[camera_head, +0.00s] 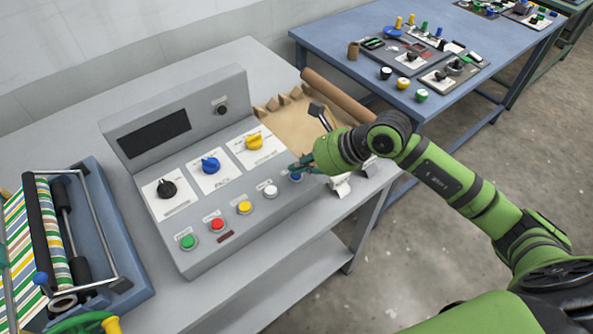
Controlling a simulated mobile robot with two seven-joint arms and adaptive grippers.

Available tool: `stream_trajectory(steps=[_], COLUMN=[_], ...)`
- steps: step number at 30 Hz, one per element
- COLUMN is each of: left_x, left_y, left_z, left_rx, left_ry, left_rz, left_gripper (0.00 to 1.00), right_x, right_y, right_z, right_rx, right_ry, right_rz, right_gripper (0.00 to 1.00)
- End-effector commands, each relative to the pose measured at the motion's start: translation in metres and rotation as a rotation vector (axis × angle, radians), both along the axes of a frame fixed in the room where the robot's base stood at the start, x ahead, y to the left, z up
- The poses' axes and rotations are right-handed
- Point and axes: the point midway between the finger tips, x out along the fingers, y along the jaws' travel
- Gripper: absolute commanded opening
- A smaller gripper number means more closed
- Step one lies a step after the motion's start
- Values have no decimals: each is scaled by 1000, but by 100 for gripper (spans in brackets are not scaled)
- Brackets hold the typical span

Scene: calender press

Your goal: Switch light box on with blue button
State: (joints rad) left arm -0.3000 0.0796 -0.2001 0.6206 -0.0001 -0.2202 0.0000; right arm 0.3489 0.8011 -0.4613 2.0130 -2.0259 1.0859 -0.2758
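The light box control panel (205,190) is a grey sloped console on the grey table. The blue button (296,177) is at the right end of its front row of buttons and is partly hidden by my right gripper. My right gripper (297,168) reaches in from the right, with its dark fingertips close together right over the blue button. I cannot tell whether they touch it. The same row holds a green button (187,241), a red button (217,224), a yellow button (244,207) and a white button (270,190). My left gripper is not in view.
Black (166,188), blue (210,164) and yellow (254,141) knobs sit above the buttons. A striped roller press (110,225) stands at the left. A brown roll (338,96) lies behind my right gripper. A blue table (470,42) with small parts stands beyond.

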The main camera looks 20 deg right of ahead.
Motion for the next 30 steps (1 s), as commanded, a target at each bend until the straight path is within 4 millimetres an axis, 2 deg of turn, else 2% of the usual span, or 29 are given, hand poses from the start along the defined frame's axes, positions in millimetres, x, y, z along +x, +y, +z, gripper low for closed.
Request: stream_trajectory(steps=[14, 30], left_x=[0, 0], left_y=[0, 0], left_z=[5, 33], left_rx=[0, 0], left_ry=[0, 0], left_rz=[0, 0], left_gripper=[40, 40], right_x=[0, 0], right_y=[0, 0], right_z=[10, 63], right_rx=[-1, 0], right_ry=[-2, -3], right_rz=[1, 1], right_gripper=[0, 0])
